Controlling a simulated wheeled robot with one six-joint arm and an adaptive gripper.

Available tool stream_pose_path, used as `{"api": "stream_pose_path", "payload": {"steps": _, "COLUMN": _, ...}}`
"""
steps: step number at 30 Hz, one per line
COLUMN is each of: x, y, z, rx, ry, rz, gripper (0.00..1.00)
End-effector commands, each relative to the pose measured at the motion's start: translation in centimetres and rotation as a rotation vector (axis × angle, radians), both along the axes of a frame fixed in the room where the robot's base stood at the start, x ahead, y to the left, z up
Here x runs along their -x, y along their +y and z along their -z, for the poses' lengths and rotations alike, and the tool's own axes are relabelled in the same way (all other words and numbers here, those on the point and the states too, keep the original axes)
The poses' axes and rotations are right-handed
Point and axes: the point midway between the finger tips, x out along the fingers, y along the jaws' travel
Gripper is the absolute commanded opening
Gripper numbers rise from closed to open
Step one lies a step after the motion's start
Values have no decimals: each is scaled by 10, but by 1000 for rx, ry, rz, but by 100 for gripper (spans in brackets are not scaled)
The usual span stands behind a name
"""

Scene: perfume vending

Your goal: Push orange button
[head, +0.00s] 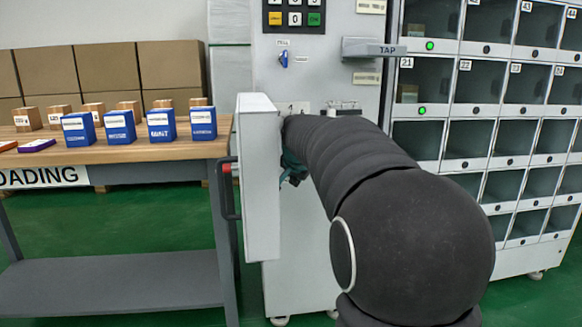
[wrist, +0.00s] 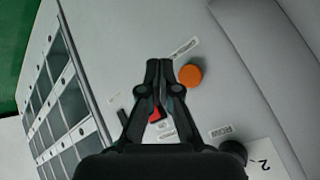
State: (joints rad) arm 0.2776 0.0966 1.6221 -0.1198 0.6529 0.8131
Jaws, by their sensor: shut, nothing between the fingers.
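The orange button (wrist: 190,75) is a round knob on the light grey machine panel (wrist: 215,110) in the wrist view. My gripper (wrist: 159,64) is shut and empty, its fingertips pointing at the panel just left of the button in the picture. A gap shows between the fingertips and the button; I cannot tell how far the tips are from the panel surface. In the head view my arm hides the button, and only a small dark part of my gripper (head: 293,170) shows beside the open door.
A red switch (wrist: 157,114) and a black knob (wrist: 233,150) are on the same panel. In the head view an open grey door (head: 258,190) stands left of my arm. A table (head: 130,152) with blue boxes is at left; lockers (head: 480,140) are at right.

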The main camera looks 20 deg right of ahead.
Motion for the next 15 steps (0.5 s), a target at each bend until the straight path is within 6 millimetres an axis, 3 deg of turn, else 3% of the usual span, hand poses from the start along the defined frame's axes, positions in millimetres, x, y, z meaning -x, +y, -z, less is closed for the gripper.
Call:
{"api": "stream_pose_path", "payload": {"steps": 6, "x": -26, "y": -8, "z": -3, "rx": 0, "ry": 2, "rz": 1, "gripper": 0}}
{"api": "stream_pose_path", "payload": {"steps": 15, "x": -47, "y": -14, "z": -1, "rx": 0, "ry": 1, "rz": 1, "gripper": 0}}
